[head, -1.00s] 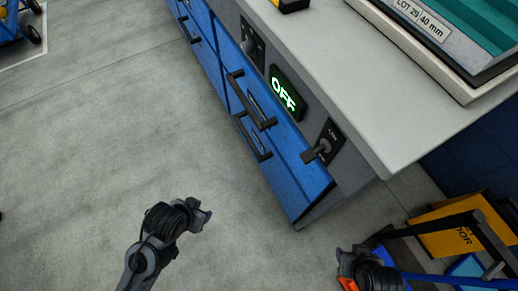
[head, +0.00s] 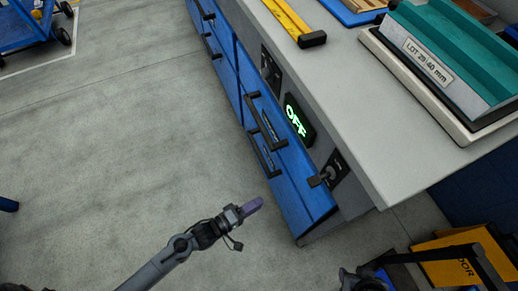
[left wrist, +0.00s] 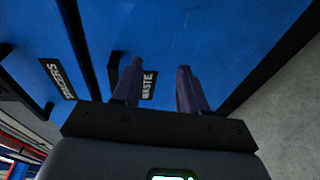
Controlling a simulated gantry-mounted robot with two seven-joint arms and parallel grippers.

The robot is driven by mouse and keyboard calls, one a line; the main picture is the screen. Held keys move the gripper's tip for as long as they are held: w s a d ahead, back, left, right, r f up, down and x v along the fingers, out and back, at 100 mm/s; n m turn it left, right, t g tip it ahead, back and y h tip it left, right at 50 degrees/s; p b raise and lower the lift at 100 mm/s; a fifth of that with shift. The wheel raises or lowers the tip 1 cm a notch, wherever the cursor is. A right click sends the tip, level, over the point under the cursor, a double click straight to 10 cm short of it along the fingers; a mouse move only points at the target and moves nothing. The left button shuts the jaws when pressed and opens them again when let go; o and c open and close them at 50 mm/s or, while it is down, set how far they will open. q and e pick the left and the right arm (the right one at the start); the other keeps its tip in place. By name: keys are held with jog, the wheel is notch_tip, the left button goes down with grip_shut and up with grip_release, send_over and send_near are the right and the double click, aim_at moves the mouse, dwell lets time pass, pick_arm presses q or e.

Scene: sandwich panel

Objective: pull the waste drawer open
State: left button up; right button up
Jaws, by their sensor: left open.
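The waste drawer (head: 287,187) is the lower blue drawer at the near end of the bench in the head view, and its front looks flush. Its dark handle (head: 265,158) runs along its front. In the left wrist view, the WASTE label (left wrist: 149,85) shows between my fingers, and part of the handle (left wrist: 113,70) shows beside the left finger; the rest is hidden. My left gripper (head: 252,206) is open and empty, in front of the drawer and pointing at it. It also shows in the left wrist view (left wrist: 160,85). My right gripper (head: 362,281) is partly cut off at the bottom.
The SPACERS drawer (left wrist: 88,25) with its label (left wrist: 57,78) lies beside the waste drawer in the left wrist view. A green OFF display (head: 298,120) and a lever switch (head: 327,174) sit on the bench front. A yellow bin (head: 455,262) stands at right.

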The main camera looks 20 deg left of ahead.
pick_arm(q)
jog(key=a+h+p, duration=0.3)
jog(key=a, duration=0.1)
jog(key=m+g+p, duration=0.1)
jog(key=m+p, duration=0.1)
jog(key=p, duration=0.3)
send_near(259, 153)
pick_arm(e)
notch_tip(259, 153, up, 9)
pick_arm(q)
jog(key=b+x, duration=0.1)
jog(key=x, duration=0.2)
jog(key=b+x, duration=0.2)
jog(key=x, duration=0.1)
jog(key=f+b+x, duration=0.1)
jog(key=b+x, duration=0.1)
jog(key=x, duration=0.1)
jog(key=shift+w+d, duration=0.2)
jog(key=shift+w+d+r, duration=0.1)
jog(key=shift+w, duration=0.1)
pick_arm(e)
notch_tip(259, 153, down, 5)
jog(key=shift+r, duration=0.15)
pick_arm(q)
jog(key=shift+c, duration=0.4)
grip_shut()
